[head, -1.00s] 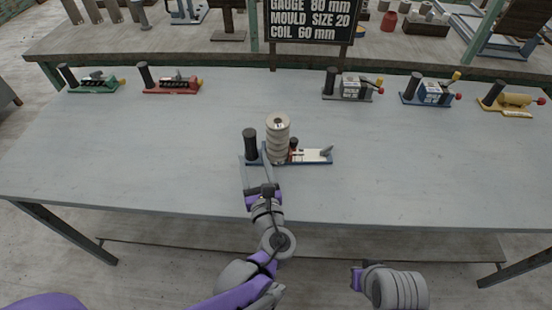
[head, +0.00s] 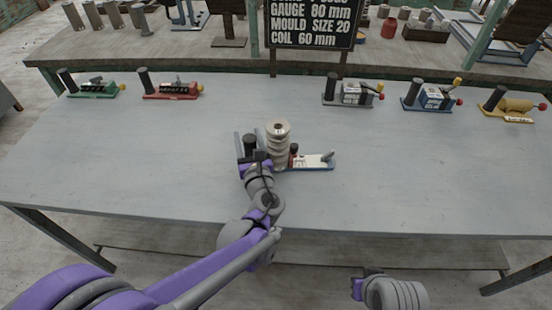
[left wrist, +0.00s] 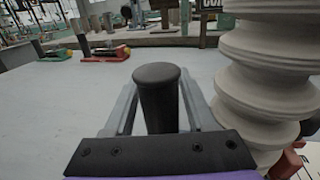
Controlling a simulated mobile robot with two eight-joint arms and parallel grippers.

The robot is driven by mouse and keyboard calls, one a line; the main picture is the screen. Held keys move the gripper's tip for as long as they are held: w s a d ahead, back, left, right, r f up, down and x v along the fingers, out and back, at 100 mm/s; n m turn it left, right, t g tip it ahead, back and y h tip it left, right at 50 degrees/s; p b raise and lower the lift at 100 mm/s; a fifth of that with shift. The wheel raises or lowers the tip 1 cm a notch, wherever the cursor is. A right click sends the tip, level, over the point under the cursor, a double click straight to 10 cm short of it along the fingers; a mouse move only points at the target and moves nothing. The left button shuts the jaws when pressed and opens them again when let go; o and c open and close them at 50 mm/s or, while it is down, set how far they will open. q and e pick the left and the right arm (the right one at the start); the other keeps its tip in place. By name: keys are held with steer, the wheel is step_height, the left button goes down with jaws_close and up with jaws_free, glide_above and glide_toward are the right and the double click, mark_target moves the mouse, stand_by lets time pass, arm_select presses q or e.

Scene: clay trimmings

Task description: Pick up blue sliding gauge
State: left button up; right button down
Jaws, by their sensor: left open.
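A sliding gauge with a blue-edged base and a white plate (head: 314,161) lies near the middle of the table. Its upright black handle (head: 250,142) is at its left end, also seen in the left wrist view (left wrist: 157,100). A ribbed pale clay piece (head: 278,145) stands at the gauge beside the handle and fills the right of the left wrist view (left wrist: 265,75). My left gripper (head: 248,139) is open, with one finger on each side of the handle. Contact with the handle cannot be told.
Along the table's back edge stand a green tool (head: 92,90), a red tool (head: 172,90), a grey one (head: 352,97), a blue one (head: 432,97) and a yellow one (head: 512,103). A black sign (head: 310,25) stands behind. The table (head: 420,180) is clear at right.

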arm_select(q)
jaws_close()
steer(key=shift+s, duration=0.1)
stand_by(1.2)
